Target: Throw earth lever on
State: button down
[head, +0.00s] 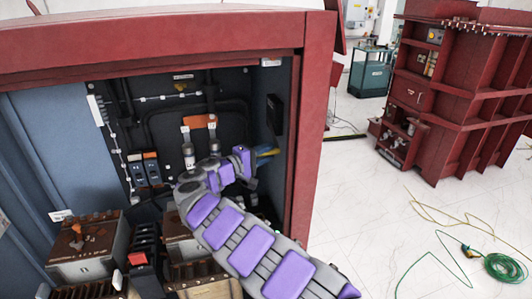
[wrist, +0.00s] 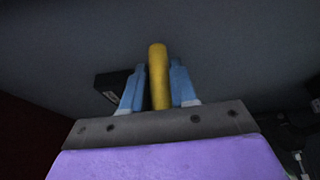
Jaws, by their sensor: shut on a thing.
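The earth lever shows in the wrist view as a yellow rod (wrist: 158,60) standing between the two blue fingers of my gripper (wrist: 157,76). The fingers are closed on either side of it, and its end sticks out past the fingertips. In the head view my gripper (head: 268,153) is inside the red cabinet, near its right inner wall. A little yellow shows at the fingers there. The lever's base and pivot are hidden, so its exact angle cannot be told.
The red cabinet frame (head: 315,90) edges the opening close to the right of my arm. A black box (head: 274,115) sits on the inner wall above my gripper. Brown-topped units (head: 90,243) and a red-tipped switch (head: 138,259) stand lower left. A green hose (head: 505,267) lies on the floor.

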jog(key=shift+a+f, duration=0.1)
jog(key=shift+f, duration=0.15)
jog(key=c, duration=1.3)
grip_release()
jog(key=o, duration=0.3)
jog(key=shift+w+a+f, duration=0.1)
jog(key=shift+w+a, duration=0.05)
jog(key=shift+w, duration=0.05)
jog(key=shift+s, duration=0.15)
jog(key=shift+s+a, duration=0.2)
jog(key=shift+a, duration=0.1)
jog(key=p+v, duration=0.3)
jog(key=v, duration=1.3)
jog(key=shift+a, duration=0.4)
